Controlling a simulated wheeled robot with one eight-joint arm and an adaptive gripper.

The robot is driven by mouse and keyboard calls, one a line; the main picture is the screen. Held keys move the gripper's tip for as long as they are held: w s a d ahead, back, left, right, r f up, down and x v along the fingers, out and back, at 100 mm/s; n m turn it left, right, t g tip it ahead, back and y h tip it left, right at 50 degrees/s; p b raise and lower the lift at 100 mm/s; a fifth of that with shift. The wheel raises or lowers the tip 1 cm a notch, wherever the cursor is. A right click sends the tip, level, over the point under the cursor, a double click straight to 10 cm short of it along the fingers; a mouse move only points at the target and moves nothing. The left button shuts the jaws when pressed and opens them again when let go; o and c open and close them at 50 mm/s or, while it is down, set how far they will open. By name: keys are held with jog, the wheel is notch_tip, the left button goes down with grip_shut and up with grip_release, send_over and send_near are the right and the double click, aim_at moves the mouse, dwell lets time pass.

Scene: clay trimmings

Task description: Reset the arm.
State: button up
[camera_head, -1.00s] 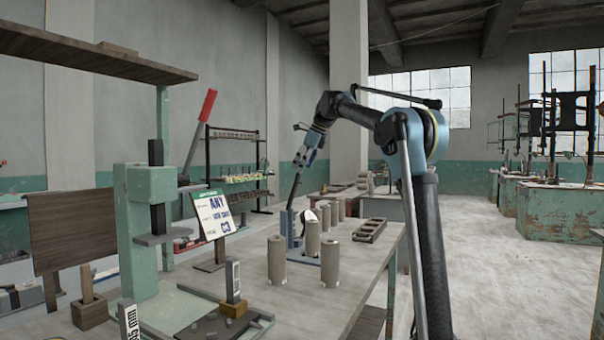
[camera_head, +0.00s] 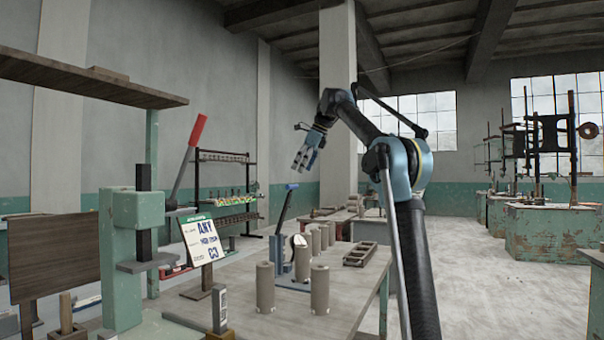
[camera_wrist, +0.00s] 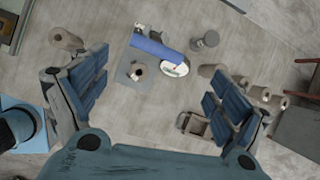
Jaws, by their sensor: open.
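My gripper (camera_head: 304,166) hangs in the air above the table, fingers pointing down and apart, with nothing between them. In the head view it is above a blue-handled lever press (camera_head: 284,215) and clear of it. The wrist view shows my gripper (camera_wrist: 158,98) with both blue finger pads spread wide. The blue handle (camera_wrist: 157,48) of the press lies below, between and beyond the fingers. My arm is bent, its forearm rising leftward from the elbow.
Several grey clay cylinders (camera_head: 265,288) stand around the press on the wooden table (camera_head: 345,300). A slotted tray (camera_head: 360,253) lies to the right. A green press (camera_head: 122,255) and a sign (camera_head: 203,240) stand at left. The air around my gripper looks free.

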jog(key=s+d+f+n+h, duration=0.3)
jog(key=s+d+f+n, duration=0.7)
jog(key=s+d+f, duration=0.85)
jog(key=s+d+f+n, duration=0.3)
jog(key=s+f, duration=0.6)
jog(key=f, duration=0.3)
jog(key=s+d+f+n+h, duration=0.1)
jog(key=s+d+f+n, duration=0.2)
jog(key=s+f, duration=0.6)
jog(key=s+d+f+n+h, duration=0.1)
jog(key=s+d+f+n, duration=0.2)
jog(key=s+f, duration=0.6)
notch_tip(320, 180, down, 6)
jog(key=shift+s+d+r+n, duration=0.15)
jog(key=shift+d+n, duration=0.25)
jog(key=shift+n, duration=0.2)
jog(key=shift+w+f, duration=0.25)
jog(key=shift+w, duration=0.25)
